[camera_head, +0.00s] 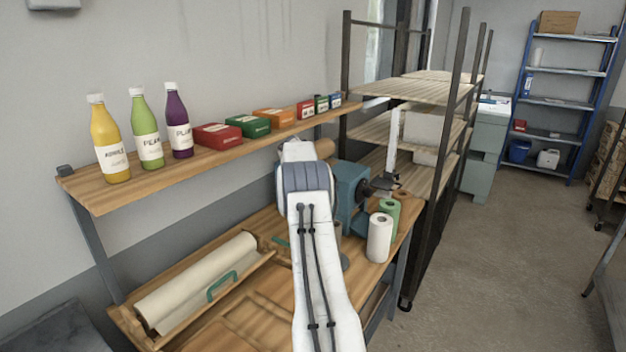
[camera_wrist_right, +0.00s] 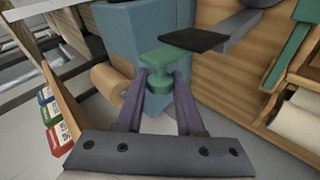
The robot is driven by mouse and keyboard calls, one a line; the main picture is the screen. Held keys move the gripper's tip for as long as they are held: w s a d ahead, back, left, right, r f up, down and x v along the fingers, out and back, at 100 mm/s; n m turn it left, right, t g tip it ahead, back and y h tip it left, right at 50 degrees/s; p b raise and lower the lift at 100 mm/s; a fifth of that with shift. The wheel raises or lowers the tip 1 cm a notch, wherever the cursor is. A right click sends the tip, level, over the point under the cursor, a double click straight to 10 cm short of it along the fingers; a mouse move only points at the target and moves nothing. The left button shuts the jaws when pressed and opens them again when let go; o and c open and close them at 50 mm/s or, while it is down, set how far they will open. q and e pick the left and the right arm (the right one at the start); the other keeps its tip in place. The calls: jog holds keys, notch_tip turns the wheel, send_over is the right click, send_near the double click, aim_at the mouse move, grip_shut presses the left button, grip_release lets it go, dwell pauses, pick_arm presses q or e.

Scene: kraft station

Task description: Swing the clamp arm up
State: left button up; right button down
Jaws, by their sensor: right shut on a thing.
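A blue machine (camera_head: 352,195) stands on the bench, partly behind my white arm; its blue body also fills the top of the right wrist view (camera_wrist_right: 130,35). In that view, my right gripper (camera_wrist_right: 160,82) is shut on a green T-shaped handle (camera_wrist_right: 162,60) close against the blue body. A dark grey arm (camera_wrist_right: 238,28) with a flat black pad (camera_wrist_right: 195,40) lies just beyond, to the right of the handle. I cannot tell how the handle joins the clamp arm. In the head view my own arm hides the right gripper. My left gripper is not in view.
A white roll (camera_head: 379,238) and a green roll (camera_head: 389,210) stand right of the machine. A wooden shelf (camera_head: 110,197) above holds bottles and small boxes (camera_head: 218,134). A paper roll (camera_head: 195,280) lies in a wooden holder at front left. A rack (camera_head: 430,92) stands at right.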

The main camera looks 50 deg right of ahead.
jog(key=shift+a+f, duration=0.1)
jog(key=shift+f, duration=0.05)
jog(key=c, duration=0.5)
grip_release()
jog(key=shift+s+a+r+b, duration=0.1)
jog(key=shift+a+r+b, duration=0.05)
jog(key=shift+r+b, duration=0.15)
jog(key=shift+b+v, duration=2.2)
jog(key=shift+v, duration=2.7)
jog(key=shift+s, duration=0.1)
